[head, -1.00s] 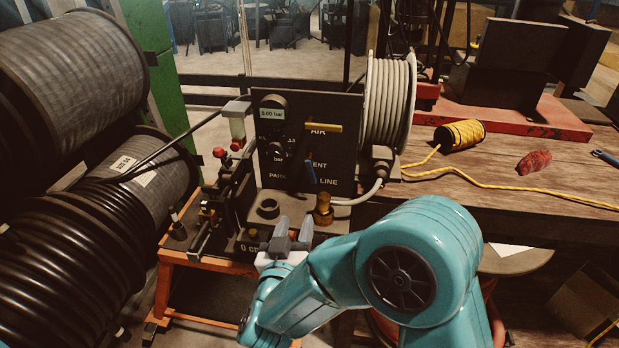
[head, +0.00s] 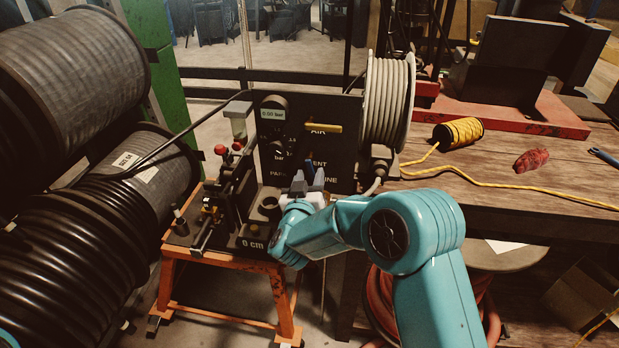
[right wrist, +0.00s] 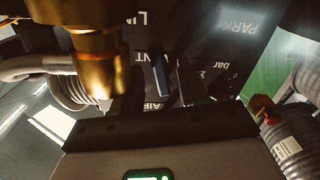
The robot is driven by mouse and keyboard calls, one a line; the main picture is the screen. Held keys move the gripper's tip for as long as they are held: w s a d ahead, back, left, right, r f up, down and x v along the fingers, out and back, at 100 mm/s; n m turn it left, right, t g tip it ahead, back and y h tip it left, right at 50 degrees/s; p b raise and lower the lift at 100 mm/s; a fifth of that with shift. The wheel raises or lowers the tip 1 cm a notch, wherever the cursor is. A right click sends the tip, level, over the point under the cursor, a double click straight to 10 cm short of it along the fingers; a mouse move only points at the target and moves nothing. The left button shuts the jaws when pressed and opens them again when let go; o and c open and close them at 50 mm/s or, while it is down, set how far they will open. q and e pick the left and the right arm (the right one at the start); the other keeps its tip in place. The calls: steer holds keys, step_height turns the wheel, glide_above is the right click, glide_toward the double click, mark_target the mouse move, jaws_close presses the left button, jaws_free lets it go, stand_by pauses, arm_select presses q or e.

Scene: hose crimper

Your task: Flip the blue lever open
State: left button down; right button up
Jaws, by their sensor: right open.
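The blue lever (head: 309,167) is on the front of the black panel (head: 340,108), low down among the VENT, PARK and LINE markings. Its lower part is hidden behind my right gripper (head: 308,181). That gripper is open, with its grey fingers pointing up at the panel just below and in front of the lever. In the right wrist view the blue lever (right wrist: 161,75) shows near the middle, close to the dark fingers. I cannot tell whether they touch it. My left gripper is not in view.
A yellow lever (head: 323,128) is higher on the panel, by AIR. A brass fitting (right wrist: 95,45) is close beside my right gripper in the wrist view. Red-knobbed levers (head: 228,149) stand left of the panel, and a hose reel (head: 388,103) stands right of it.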

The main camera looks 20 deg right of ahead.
jaws_close()
steer(key=b, duration=0.1)
steer(key=m+b, duration=0.2)
steer(key=b, duration=0.1)
steer(key=shift+w+a+f, duration=0.2)
steer(key=shift+a+f, duration=0.05)
steer(key=shift+f, duration=0.1)
steer(key=shift+a+r+m, duration=0.1)
steer(key=shift+r+m, duration=0.15)
steer(key=shift+m, duration=0.25)
jaws_free()
